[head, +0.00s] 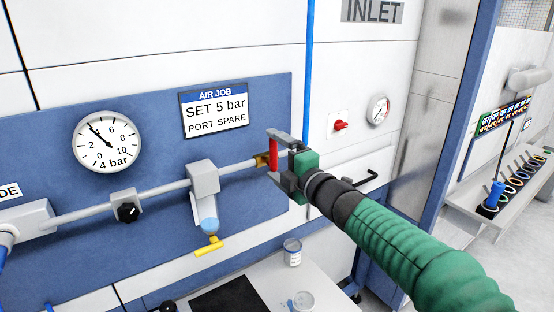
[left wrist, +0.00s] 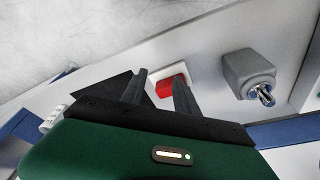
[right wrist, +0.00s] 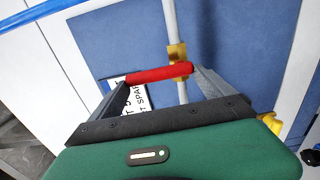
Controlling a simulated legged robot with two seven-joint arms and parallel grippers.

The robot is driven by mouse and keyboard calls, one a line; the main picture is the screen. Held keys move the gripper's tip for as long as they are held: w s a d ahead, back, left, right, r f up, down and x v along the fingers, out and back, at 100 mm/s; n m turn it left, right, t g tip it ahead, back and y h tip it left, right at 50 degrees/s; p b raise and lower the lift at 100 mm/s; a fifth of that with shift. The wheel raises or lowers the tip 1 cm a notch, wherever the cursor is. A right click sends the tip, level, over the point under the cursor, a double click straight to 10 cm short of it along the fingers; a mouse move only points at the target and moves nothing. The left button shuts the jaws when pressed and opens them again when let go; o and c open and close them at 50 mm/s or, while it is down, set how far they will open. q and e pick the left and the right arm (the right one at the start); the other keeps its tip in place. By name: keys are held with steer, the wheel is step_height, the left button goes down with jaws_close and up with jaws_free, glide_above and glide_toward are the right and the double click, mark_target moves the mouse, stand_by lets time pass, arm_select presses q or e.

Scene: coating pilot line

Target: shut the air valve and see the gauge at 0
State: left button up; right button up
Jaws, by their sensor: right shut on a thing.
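The red valve handle (head: 273,154) sits on a brass valve body (head: 261,160) at the right end of the grey pipe. It stands crosswise to the pipe. My right gripper (head: 277,157) is shut on the handle; in the right wrist view the red handle (right wrist: 160,74) spans between the fingers, with the brass body (right wrist: 177,54) behind it. The round gauge (head: 107,142) on the blue panel has its needle near 4, and "4 bar" is written at its bottom. My left gripper (left wrist: 160,90) shows only in its wrist view, open, fingers apart and nothing between them.
A sign (head: 214,110) reads "SET 5 bar, PORT SPARE". The pipe also carries a black knob (head: 128,212) and a grey filter unit with a yellow tap (head: 209,246). Small containers (head: 293,254) stand below.

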steer(key=shift+f, duration=0.2)
steer(key=o, duration=1.7)
steer(key=shift+o, duration=0.4)
arm_select(q)
steer(key=shift+a, duration=0.1)
steer(key=shift+b+x, duration=0.85)
steer(key=shift+s, duration=0.2)
arm_select(e)
steer(key=v, duration=1.6)
steer(key=shift+s+d, duration=0.2)
steer(key=shift+s, duration=0.1)
